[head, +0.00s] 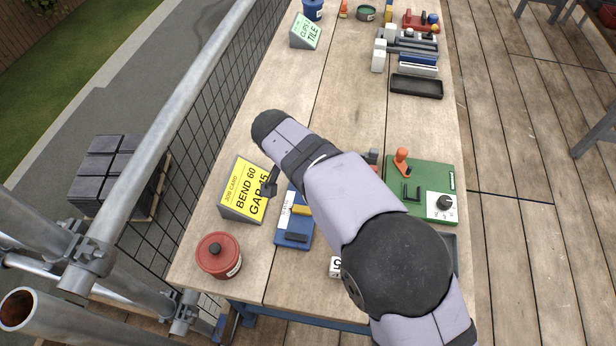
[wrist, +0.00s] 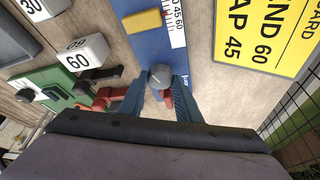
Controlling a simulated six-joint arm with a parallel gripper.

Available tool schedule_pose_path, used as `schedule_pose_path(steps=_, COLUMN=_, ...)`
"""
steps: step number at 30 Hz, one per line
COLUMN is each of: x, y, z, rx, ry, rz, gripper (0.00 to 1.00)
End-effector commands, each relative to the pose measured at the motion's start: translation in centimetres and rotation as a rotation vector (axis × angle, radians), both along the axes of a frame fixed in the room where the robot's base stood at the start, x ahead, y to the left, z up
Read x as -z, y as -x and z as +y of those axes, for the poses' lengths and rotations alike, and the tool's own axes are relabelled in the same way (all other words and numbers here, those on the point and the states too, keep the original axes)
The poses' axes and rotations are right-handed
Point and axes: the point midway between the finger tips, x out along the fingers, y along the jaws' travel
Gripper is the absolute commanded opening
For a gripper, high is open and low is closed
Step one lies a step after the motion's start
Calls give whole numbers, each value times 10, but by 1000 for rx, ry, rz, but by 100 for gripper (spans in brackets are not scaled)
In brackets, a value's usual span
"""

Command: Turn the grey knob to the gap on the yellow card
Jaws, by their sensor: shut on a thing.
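A grey round knob (wrist: 160,76) stands at the near end of the blue board in the wrist view. My gripper (wrist: 160,90) is shut on it, one blue finger on each side. The blue board (wrist: 147,43) carries a white strip with numbers, 45 and 60 among them, and a yellow slider (wrist: 142,18). I cannot tell the exact reading. In the head view my arm hides the knob and fingertips; the blue board (head: 291,242) shows beside the arm. The yellow card (head: 238,185) reads BEND 60, GAP 45, and also shows in the wrist view (wrist: 268,28).
A green board (head: 432,175) with an orange lever (head: 402,160) and a dark knob (head: 445,202) on a white plate lies right of my arm. White numbered blocks (wrist: 80,54) stand close by in the wrist view. A red pot (head: 218,256) stands at the front left.

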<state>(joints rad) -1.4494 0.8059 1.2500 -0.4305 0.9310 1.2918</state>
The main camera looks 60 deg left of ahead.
Motion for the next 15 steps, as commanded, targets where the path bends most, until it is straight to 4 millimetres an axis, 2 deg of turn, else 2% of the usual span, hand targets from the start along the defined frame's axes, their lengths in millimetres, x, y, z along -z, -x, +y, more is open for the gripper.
schedule_pose_path(steps=6, x=1, y=1, z=1, rx=91, ry=2, rz=1, gripper=8)
schedule_pose_path(steps=15, x=1, y=2, z=0, rx=129, ry=3, rz=3, gripper=8)
